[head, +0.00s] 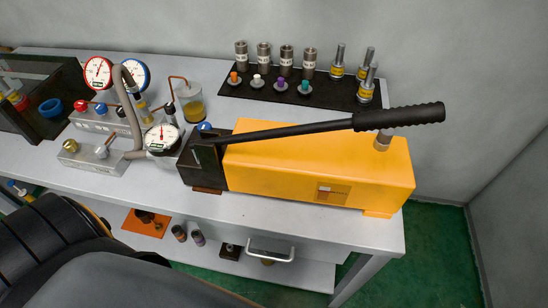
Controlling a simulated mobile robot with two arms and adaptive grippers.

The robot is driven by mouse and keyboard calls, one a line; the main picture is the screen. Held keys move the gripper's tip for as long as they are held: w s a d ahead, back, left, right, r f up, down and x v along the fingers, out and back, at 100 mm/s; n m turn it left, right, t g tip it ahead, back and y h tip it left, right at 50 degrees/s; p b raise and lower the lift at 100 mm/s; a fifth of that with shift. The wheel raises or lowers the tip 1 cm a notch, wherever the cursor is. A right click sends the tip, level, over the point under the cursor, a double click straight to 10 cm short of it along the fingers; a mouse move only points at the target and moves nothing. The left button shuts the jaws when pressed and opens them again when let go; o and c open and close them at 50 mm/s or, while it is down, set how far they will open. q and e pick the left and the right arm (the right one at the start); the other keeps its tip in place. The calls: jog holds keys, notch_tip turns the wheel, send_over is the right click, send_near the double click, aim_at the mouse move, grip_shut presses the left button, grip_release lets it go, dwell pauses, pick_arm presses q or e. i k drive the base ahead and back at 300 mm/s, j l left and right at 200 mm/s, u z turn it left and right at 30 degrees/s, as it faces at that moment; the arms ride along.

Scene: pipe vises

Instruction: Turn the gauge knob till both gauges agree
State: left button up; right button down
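A red-rimmed gauge (98,73) and a blue-rimmed gauge (135,75) stand side by side at the back left of the bench in the head view. A black-rimmed gauge (162,138) sits in front of them, left of the yellow hand pump (290,165). The dials are too small to read or compare. A grey manifold below the two rear gauges carries a red knob (80,106) and dark knobs (101,109). I cannot tell which is the gauge knob. Neither of my grippers is in view.
The pump's long black handle (400,117) reaches to the right. A black mat (330,92) at the back holds several metal fittings and coloured plugs. A glass jar (192,106) with yellow liquid stands near the gauges.

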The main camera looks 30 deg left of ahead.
aim_at(170, 108)
jog(key=u, duration=1.65)
